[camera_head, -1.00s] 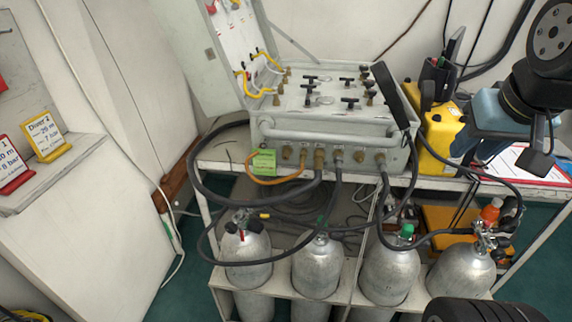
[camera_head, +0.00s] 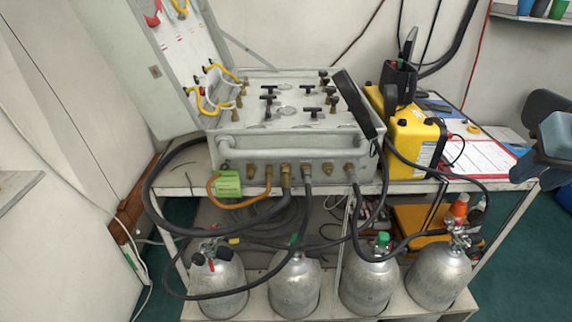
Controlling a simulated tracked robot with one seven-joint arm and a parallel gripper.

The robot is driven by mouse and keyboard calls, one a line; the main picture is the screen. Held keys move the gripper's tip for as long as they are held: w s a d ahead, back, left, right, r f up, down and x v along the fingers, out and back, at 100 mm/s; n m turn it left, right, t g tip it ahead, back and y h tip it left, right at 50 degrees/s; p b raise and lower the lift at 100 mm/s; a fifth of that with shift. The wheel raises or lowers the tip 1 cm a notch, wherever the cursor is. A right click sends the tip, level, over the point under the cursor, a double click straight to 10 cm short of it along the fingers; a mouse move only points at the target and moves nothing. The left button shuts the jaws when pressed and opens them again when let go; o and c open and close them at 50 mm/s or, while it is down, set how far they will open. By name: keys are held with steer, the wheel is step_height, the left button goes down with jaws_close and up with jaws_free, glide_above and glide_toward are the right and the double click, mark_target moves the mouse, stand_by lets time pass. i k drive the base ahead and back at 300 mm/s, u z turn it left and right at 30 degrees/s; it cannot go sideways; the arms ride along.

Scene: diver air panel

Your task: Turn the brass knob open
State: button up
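The grey air panel (camera_head: 290,142) stands open on the white bench. I cannot tell which brass piece is the knob, or how far any is turned. Part of my arm (camera_head: 556,132) shows at the right edge, well apart from the panel.
Several silver cylinders (camera_head: 294,284) stand in the rack below, with black hoses looping up to the panel front. A yellow case (camera_head: 412,142) stands close at the panel's right. The open lid (camera_head: 172,60) rises at its left. Space above the panel top looks clear.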

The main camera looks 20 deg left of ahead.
mark_target(250, 175)
steer(key=z, duration=0.1)
steer(key=k, duration=1.75)
steer(key=u, duration=0.3)
steer(key=i, duration=1.5)
